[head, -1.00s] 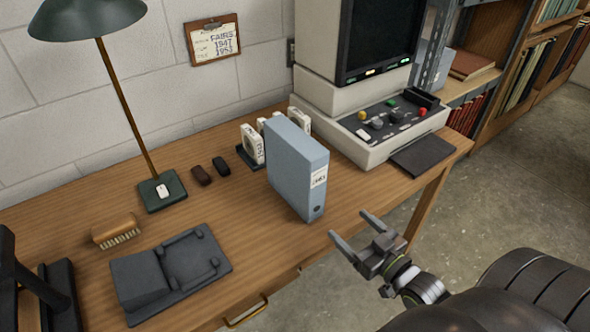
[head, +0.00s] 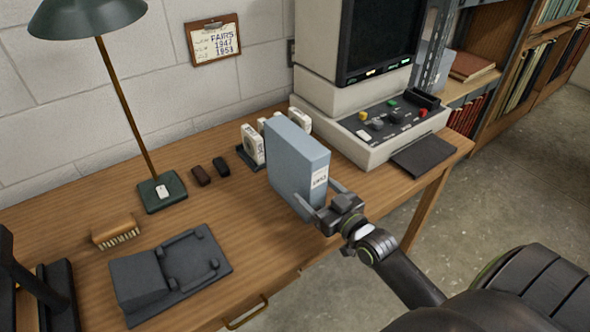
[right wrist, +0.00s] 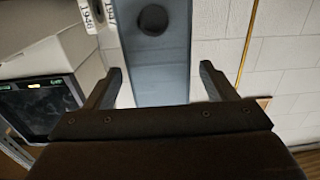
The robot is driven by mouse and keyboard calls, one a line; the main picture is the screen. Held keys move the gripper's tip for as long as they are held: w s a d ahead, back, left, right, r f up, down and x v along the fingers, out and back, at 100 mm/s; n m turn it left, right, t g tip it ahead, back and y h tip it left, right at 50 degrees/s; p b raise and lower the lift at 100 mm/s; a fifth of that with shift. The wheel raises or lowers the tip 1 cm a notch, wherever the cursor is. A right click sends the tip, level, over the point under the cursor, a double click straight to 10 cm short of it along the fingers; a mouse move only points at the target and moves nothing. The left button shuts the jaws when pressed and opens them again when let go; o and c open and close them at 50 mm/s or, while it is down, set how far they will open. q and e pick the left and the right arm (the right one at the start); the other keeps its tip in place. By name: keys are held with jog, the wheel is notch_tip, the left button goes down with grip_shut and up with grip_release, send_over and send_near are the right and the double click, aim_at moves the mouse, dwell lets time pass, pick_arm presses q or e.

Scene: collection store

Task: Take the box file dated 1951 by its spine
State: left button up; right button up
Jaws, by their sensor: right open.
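The blue-grey box file (head: 296,164) stands upright on the wooden desk, its spine facing the front right. The white spine label carries a small date that looks like 1951, though it is hard to read for sure. My right gripper (head: 316,192) is open, with its fingers on either side of the lower spine. In the right wrist view, the spine (right wrist: 152,60) with its round finger hole lies between the open fingers (right wrist: 160,70). A gap shows at the right finger; whether the left finger touches I cannot tell.
White boxes with dates (head: 252,144) stand in a rack close behind the file. A microfilm reader (head: 375,125) is to its right. A dark grey cradle (head: 170,275), a brush (head: 116,231) and a lamp (head: 162,190) are to the left. The desk's front edge is near.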

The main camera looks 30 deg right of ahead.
aim_at(295, 170)
jog(key=w, duration=0.3)
jog(key=w+r, duration=0.1)
jog(key=w, duration=0.1)
jog(key=shift+a+p, duration=0.25)
jog(key=shift+p, duration=0.05)
jog(key=shift+r, duration=0.1)
jog(key=c, duration=1.4)
